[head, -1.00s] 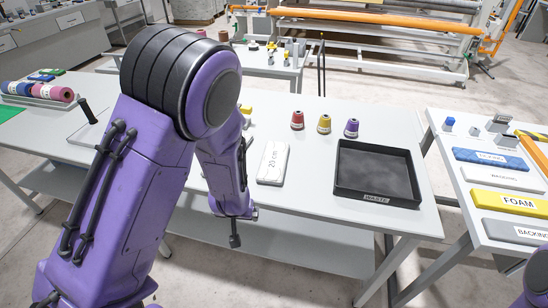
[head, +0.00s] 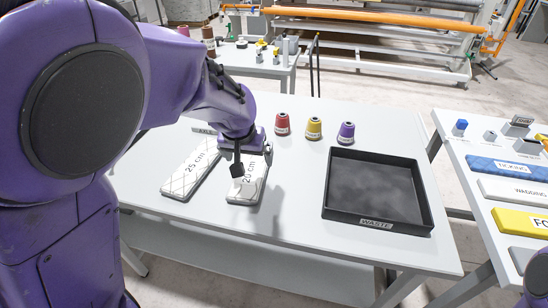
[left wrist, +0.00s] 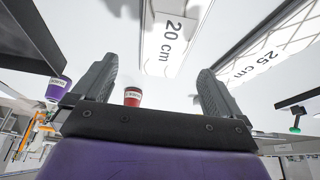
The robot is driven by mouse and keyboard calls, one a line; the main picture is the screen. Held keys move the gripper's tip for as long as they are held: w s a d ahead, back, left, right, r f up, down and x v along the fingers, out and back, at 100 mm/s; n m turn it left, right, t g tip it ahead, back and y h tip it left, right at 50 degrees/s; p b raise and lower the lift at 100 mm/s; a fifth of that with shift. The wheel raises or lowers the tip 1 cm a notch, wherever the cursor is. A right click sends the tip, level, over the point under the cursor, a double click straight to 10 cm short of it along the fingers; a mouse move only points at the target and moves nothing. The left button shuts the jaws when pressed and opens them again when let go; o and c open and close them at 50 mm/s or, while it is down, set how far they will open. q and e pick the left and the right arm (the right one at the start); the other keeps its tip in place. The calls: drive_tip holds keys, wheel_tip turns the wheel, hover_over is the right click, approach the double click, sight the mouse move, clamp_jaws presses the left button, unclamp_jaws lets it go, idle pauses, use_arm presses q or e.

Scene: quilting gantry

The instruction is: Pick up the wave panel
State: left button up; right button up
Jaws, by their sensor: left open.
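Two light quilted panels lie side by side on the table. One is labelled 20 cm (head: 244,192); the other, labelled 25 cm (head: 182,178), has a diamond pattern and lies to its left. I cannot clearly make out a wave pattern on the 20 cm panel. My left gripper (head: 251,163) is over the 20 cm panel and hides part of it. In the left wrist view, its fingers (left wrist: 156,76) are wide apart with nothing between them, and the 20 cm panel (left wrist: 167,47) is beyond them. My right gripper is out of view.
Red (head: 282,125), yellow (head: 314,129) and purple (head: 345,134) cones stand behind the panels. A black WASTE tray (head: 376,224) sits on the right of the table. A side table at the right holds labelled slabs (head: 514,166). Bare tabletop lies between panel and tray.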

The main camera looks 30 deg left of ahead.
sight(250, 172)
use_arm(q)
drive_tip(key=x, duration=0.5)
drive_tip(key=a+x, duration=0.1)
drive_tip(key=x, duration=0.2)
drive_tip(key=shift+s+f, duration=0.2)
drive_tip(key=shift+f, duration=0.2)
drive_tip(key=c, duration=0.8)
